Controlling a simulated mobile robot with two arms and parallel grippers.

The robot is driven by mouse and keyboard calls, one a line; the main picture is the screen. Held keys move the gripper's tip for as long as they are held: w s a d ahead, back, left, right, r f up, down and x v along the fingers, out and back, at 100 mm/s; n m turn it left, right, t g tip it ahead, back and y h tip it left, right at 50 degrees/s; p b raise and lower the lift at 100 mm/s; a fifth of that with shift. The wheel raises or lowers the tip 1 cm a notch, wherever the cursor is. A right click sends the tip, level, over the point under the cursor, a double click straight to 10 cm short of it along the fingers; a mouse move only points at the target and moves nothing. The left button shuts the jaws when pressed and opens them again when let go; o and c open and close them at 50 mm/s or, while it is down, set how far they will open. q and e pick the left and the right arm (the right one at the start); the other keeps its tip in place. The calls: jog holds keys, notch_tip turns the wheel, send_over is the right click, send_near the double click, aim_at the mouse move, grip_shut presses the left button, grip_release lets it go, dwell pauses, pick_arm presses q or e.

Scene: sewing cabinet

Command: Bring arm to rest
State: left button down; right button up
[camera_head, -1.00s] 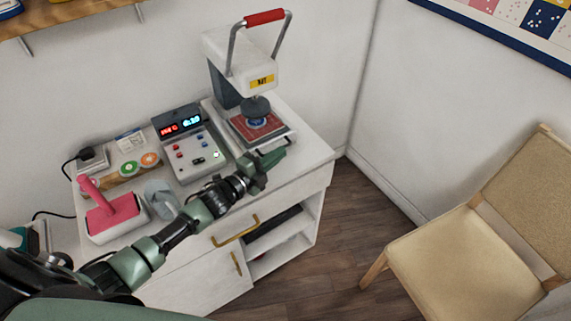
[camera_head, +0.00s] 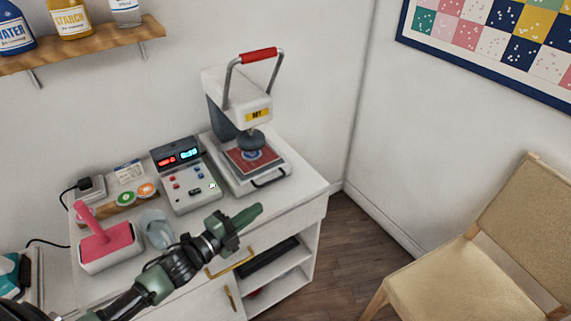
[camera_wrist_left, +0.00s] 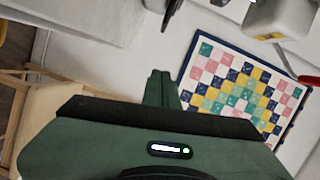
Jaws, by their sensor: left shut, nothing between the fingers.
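In the left wrist view the shut fingers (camera_wrist_left: 160,88) show at the middle, with the patchwork picture beyond. My right gripper is not in view.
On the cabinet stand a heat press (camera_head: 240,115), a control box (camera_head: 186,178), a pink-handled tool (camera_head: 105,240) and a grey-blue roll (camera_head: 157,228). A wooden chair (camera_head: 470,280) is at the right. A bottle shelf (camera_head: 90,50) hangs upper left. Floor shows between cabinet and chair.

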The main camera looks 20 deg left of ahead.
pick_arm(q)
jog(key=s+d+f+n+g+y, duration=0.2)
jog(key=s+n+g, duration=0.2)
jog(key=s+n, duration=0.3)
jog(key=s+d+f+n+g+y, duration=0.1)
jog(key=s+f+n+g+y, duration=0.25)
jog(key=s, duration=0.65)
jog(key=s+d+n+g+y, duration=0.1)
jog(key=s+d+n+g, duration=0.1)
jog(key=s+n+g, duration=0.45)
jog(key=s+f+n, duration=0.1)
jog(key=s+f, duration=0.1)
jog(key=f, duration=1.2)
jog(key=s+f, duration=0.3)
jog(key=f, duration=1.1)
jog(key=s+a+f, duration=0.2)
jog(key=s+f, duration=1.2)
jog(key=s, duration=0.1)
jog(key=shift+s+a+f+g, duration=0.4)
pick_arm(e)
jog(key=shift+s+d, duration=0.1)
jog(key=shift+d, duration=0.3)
